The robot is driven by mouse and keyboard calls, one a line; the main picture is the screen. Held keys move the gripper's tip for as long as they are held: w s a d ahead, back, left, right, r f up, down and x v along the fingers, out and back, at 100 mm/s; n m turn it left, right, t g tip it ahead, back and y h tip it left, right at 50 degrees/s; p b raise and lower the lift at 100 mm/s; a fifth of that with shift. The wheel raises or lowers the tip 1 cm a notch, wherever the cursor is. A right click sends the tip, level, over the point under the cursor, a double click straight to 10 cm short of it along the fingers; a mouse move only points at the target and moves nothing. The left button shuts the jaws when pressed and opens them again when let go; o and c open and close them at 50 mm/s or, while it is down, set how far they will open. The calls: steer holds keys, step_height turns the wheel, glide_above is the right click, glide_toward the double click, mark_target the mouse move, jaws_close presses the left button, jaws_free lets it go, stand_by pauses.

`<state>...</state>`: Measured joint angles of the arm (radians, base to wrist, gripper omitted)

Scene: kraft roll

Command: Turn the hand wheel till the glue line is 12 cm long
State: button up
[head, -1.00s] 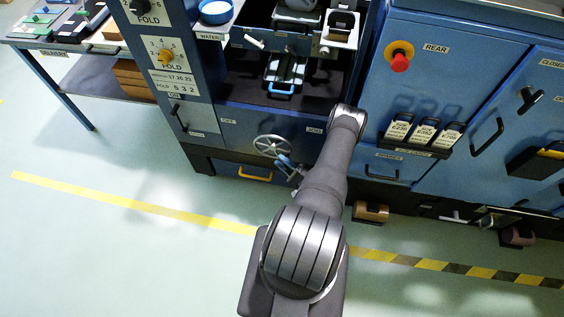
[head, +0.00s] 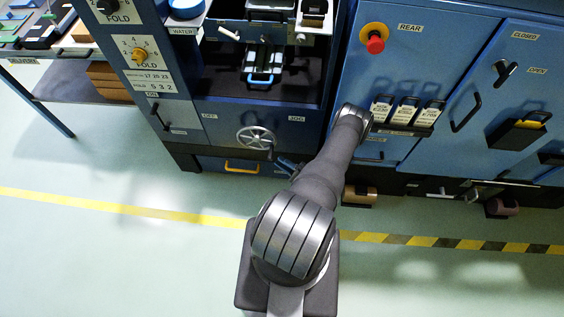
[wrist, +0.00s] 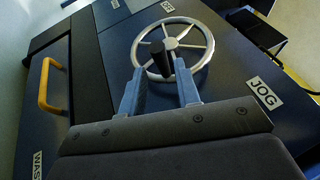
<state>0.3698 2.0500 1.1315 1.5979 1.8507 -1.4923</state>
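The hand wheel (head: 256,138), a silvery spoked ring, is on the blue machine front below the open bay. It shows large in the wrist view (wrist: 200,49), with a dark upright handle (wrist: 159,61) on its near side. My gripper (wrist: 159,80) has two blue fingers set apart, just short of the handle, which appears between and beyond their tips. I see nothing held; whether a finger touches the handle or rim is unclear. In the head view my gripper (head: 287,164) is to the lower right of the wheel, partly hidden by my arm. I cannot make out a glue line.
A yellow drawer handle (head: 242,167) is below the wheel; it also shows in the wrist view (wrist: 48,84). A red stop button (head: 375,43) and several labelled cartridges (head: 403,111) are to the right. The floor in front is clear.

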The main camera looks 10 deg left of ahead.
steer(key=c, duration=0.4)
steer(key=shift+s+a+f+m+g+h, duration=0.1)
steer(key=shift+s+m+g+h, duration=0.1)
steer(key=shift+m+g+h, duration=0.15)
jaws_close()
steer(key=s+a+m+g+h, duration=0.7)
steer(key=s+g, duration=0.2)
steer(key=g, duration=0.4)
steer(key=w+d+r+m+t+h, duration=0.4)
steer(key=w+d+r+t, duration=0.2)
steer(key=w+d+r, duration=0.9)
steer(key=s+a+x, duration=0.1)
steer(key=s+x, duration=0.2)
steer(key=x, duration=1.1)
steer(key=shift+a+r, duration=0.2)
steer(key=shift+r, duration=0.1)
